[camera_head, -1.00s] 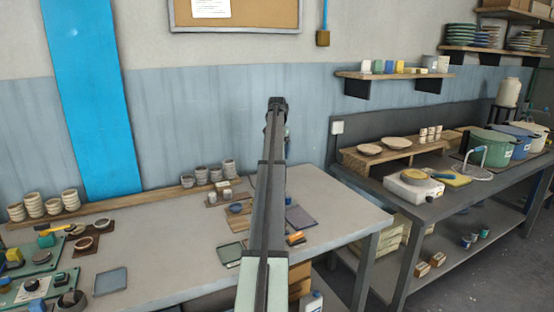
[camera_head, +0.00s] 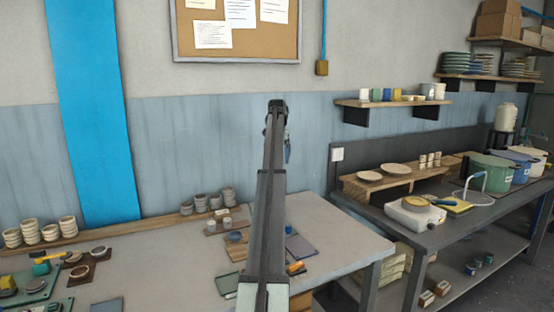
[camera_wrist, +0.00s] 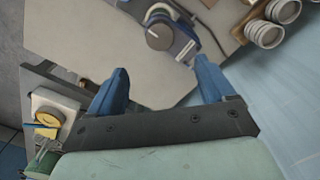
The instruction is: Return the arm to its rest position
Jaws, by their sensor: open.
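My gripper (camera_wrist: 160,85) shows in the wrist view as two blue fingers standing well apart, with nothing between them but the grey tabletop far below. In the head view my arm rises straight up the middle. The blue finger part of my gripper (camera_head: 287,150) shows only as a sliver beside the upper arm, mostly hidden behind it. My gripper is raised above the worktable (camera_head: 330,232) and touches nothing that I can see.
Stacked cups (camera_head: 30,234) and small bowls stand along the table's back. A side bench (camera_head: 425,222) at right holds plates (camera_head: 396,169), a white device (camera_head: 410,216) and pots (camera_head: 490,174). A wall shelf (camera_head: 390,103) hangs above. A blue-and-grey device (camera_wrist: 165,33) shows in the wrist view.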

